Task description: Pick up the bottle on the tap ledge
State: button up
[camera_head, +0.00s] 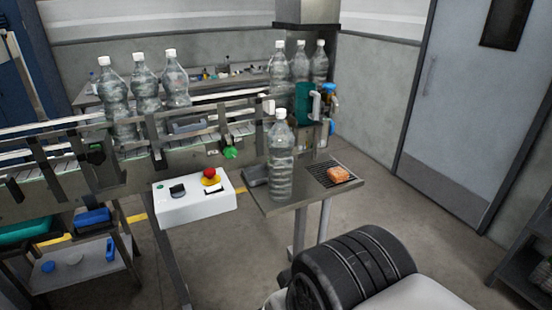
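A clear plastic bottle with a white cap (281,160) stands upright on the small metal ledge (296,201) beside the conveyor. An orange sponge-like block (338,174) lies on the ledge's drain grate (324,167), to the right of the bottle. Taps with blue parts (328,98) rise behind the ledge. A dark ribbed cylinder on a pale body at the bottom right appears to be part of my own arm. My gripper's fingers do not show, and nothing of mine touches the bottle.
Several similar bottles (146,85) stand on the conveyor (190,150) behind and left. A white control box with a red button (195,198) sits left of the ledge. A lower shelf (85,270) holds blue items. Open floor (400,225) lies right, before a grey door (460,110).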

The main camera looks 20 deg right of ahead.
aim_at(281, 139)
jog(key=i+l+z, duration=0.2)
jog(key=i+l, duration=0.15)
jog(key=i+l+z, duration=0.15)
jog(key=i, duration=0.3)
jog(key=l, duration=0.1)
